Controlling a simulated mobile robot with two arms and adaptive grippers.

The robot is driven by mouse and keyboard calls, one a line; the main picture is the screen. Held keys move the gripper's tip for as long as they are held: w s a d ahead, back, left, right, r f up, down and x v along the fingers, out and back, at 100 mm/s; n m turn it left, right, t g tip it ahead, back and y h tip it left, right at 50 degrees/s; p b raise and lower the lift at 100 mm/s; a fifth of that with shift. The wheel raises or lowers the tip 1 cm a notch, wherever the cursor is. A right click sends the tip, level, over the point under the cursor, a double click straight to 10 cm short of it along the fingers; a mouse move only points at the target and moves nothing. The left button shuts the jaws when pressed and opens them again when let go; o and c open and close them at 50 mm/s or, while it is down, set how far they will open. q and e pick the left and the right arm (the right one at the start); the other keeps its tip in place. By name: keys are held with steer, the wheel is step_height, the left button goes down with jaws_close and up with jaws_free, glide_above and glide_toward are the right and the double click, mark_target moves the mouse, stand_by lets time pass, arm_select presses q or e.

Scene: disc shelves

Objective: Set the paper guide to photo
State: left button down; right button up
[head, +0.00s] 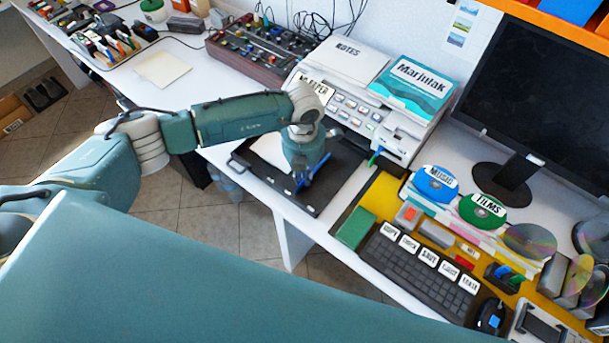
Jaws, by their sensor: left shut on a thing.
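The printer (395,130) stands against the wall, with its black paper tray (335,190) pulled out toward the desk's front edge. White paper (272,150) lies in the tray, partly covered by my arm. My left gripper (301,180) points down over the middle of the tray. It is shut on a small blue part, which I take to be the paper guide (299,183); the gripper hides most of it. Any photo mark on the tray is too small or hidden to read. My right gripper is not in view.
A small green piece (375,156) stands at the tray's right side. A keyboard (418,271) and green box (355,228) lie right of the tray. Discs, a monitor (540,95) and a mixer (262,48) crowd the desk. Bare desk shows left of the tray.

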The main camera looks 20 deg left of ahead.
mark_target(285, 170)
arm_select(q)
steer(key=a, duration=0.2)
steer(key=w+a+b, duration=0.1)
steer(key=a, duration=0.1)
steer(key=w+a+b, duration=0.1)
steer(key=a, duration=0.1)
steer(key=shift+w+a, duration=0.2)
steer(key=c, duration=1.8)
jaws_free()
steer(key=shift+d, duration=0.1)
steer(key=shift+r, duration=0.1)
step_height(285, 170, up, 12)
